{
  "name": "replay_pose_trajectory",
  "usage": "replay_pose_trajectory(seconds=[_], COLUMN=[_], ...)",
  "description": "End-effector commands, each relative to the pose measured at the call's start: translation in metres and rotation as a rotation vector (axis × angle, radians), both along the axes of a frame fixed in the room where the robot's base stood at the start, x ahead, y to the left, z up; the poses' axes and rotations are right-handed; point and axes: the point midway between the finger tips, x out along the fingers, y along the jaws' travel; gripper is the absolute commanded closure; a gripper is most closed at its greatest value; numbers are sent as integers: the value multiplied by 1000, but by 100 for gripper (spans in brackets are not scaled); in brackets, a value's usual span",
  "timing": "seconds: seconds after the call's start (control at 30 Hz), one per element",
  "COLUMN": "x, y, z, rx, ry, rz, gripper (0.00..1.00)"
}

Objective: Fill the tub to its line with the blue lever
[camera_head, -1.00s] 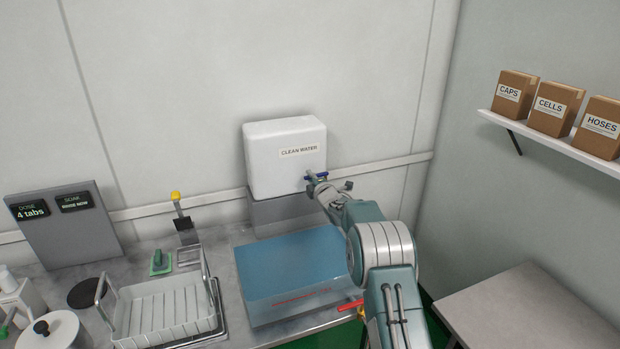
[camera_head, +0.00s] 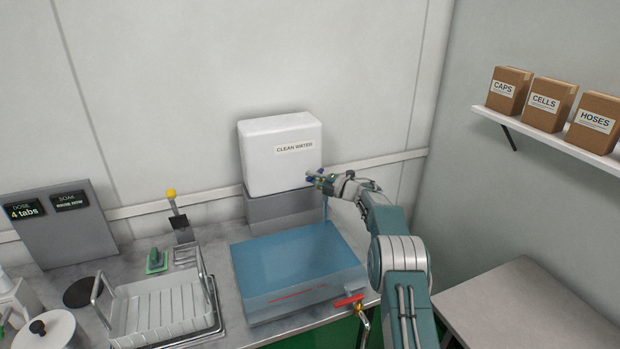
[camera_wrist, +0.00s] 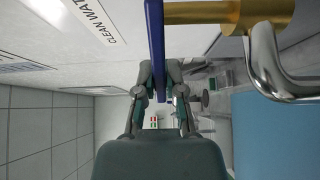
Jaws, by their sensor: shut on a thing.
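The blue lever (camera_wrist: 155,45) is between my gripper's fingertips (camera_wrist: 160,82) in the wrist view, and the gripper is shut on it. In the head view my gripper (camera_head: 327,184) is at the tap of the white clean-water tank (camera_head: 282,165), partly covering the lever. The wrist view shows the brass tap body (camera_wrist: 212,13) and curved chrome spout (camera_wrist: 268,68). A thin blue stream (camera_head: 325,207) runs down below the spout into the tub (camera_head: 296,304). The blue tub has a red line marking on its front. I cannot tell the exact water level against it.
A red-handled drain tap (camera_head: 349,300) sits at the tub's lower right front. A white dish rack (camera_head: 165,315) stands left of the tub. A panel reading "4 tabs" (camera_head: 65,225) is at the left. A bare grey table (camera_head: 530,305) is at right.

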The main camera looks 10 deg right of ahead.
Motion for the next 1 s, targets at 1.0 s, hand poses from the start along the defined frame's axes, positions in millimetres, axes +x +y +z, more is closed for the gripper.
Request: replay_pose_trajectory(seconds=[1.0], x=[-4], y=[-8], z=[-8], rx=[-3], ry=[11], rz=[144], gripper=[100])
